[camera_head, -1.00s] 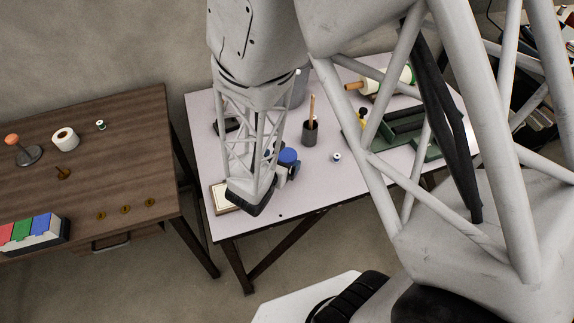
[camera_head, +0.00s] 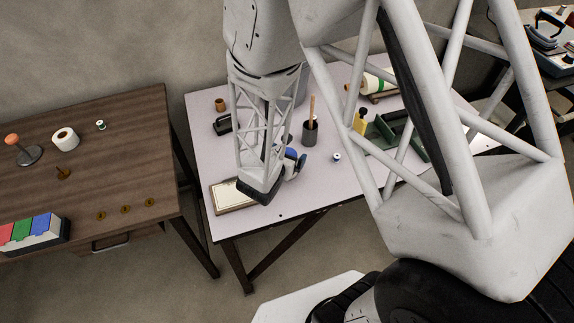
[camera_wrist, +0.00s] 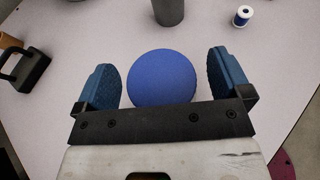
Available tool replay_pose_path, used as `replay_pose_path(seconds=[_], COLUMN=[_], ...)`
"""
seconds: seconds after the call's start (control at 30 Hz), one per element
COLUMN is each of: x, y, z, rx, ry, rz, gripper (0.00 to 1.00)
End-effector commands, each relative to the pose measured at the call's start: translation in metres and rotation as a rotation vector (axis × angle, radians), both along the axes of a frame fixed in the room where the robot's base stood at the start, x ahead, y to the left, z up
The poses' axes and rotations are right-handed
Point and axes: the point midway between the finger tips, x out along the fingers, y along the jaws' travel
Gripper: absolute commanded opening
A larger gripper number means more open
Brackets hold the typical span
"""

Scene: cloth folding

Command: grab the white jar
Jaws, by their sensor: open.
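A round blue top (camera_wrist: 162,78), seen from above, sits between the fingers of my gripper (camera_wrist: 163,66) in the wrist view. It looks like the lid of a jar; no white body shows below it. The two blue-padded fingers stand apart on its left and right, with gaps visible. In the head view a small part of the blue top (camera_head: 291,153) shows beside my gripper (camera_head: 295,165), low over the pale table. My wrist hides the rest there.
A dark cup with a stick (camera_head: 310,132) and a small spool (camera_head: 337,157) stand behind and right. A framed board (camera_head: 228,196) lies at the left front. A black object (camera_head: 221,126) and brown cup (camera_head: 221,104) are at the left. The brown table (camera_head: 140,125) is separate.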

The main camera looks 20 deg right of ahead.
Motion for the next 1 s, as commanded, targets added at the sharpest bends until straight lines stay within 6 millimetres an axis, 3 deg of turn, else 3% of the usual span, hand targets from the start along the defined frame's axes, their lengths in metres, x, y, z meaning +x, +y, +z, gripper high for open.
replay_pose_path(seconds=[0.27,0.83,1.0], x=[0.0000,0.0000,0.0002], y=[0.0001,0.0001,0.0002], z=[0.0000,0.0000,0.0003], rx=[0.000,0.000,-0.001], ry=[0.000,0.000,-0.001], rz=[0.000,0.000,0.000], gripper=[0.96,0.10,0.09])
